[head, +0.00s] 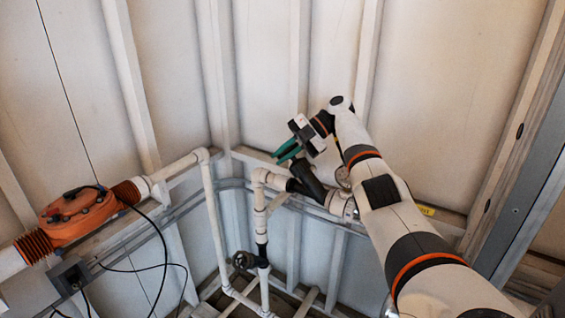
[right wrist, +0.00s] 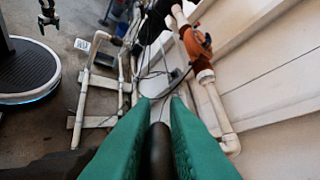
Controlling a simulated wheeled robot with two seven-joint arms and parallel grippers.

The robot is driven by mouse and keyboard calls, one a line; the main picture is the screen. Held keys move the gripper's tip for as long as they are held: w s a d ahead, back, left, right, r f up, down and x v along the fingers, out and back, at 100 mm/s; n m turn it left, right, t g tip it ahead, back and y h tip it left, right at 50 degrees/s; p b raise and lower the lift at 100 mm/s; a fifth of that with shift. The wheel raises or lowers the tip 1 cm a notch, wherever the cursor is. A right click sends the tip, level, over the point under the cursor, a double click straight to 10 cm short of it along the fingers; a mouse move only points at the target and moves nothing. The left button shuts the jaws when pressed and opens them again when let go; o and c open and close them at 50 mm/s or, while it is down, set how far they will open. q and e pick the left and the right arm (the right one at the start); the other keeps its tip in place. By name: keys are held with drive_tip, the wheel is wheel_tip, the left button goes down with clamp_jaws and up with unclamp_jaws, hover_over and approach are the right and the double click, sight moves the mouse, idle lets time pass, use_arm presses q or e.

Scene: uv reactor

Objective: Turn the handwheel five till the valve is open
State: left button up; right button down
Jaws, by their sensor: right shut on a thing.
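My right gripper (head: 284,152) reaches in from the right with its green fingers near the wall, just above a thick black fitting (head: 306,180) on the white pipe. In the right wrist view its fingers (right wrist: 160,130) are closed around a dark rounded bar (right wrist: 159,152). I cannot tell whether this bar is part of handwheel five. A small black handwheel (head: 243,261) sits lower on a white vertical pipe, apart from the gripper. No number is readable on it. A dark arm end (right wrist: 47,15), perhaps my left gripper, shows small in the wrist view; its jaws are unclear.
An orange reactor housing (head: 78,215) with ribbed ends stands at the left, and also shows in the wrist view (right wrist: 197,43). Black cables (head: 158,240) hang beside it. White pipes (head: 212,215) run along the corner.

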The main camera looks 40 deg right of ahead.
idle(0.3)
drive_tip(key=c, duration=1.7)
unclamp_jaws()
drive_tip(key=shift+r+b, duration=0.3)
drive_tip(key=shift+b, duration=0.05)
drive_tip(key=r, duration=0.3)
drive_tip(key=r+b, duration=0.1)
drive_tip(key=shift+w+d+r, duration=0.1)
drive_tip(key=shift+d+r, duration=0.1)
drive_tip(key=shift+d, duration=0.1)
drive_tip(key=r, duration=0.2)
drive_tip(key=a+r+p, duration=0.1)
drive_tip(key=r, duration=0.2)
drive_tip(key=shift+d+f, duration=0.1)
drive_tip(key=shift+d, duration=0.2)
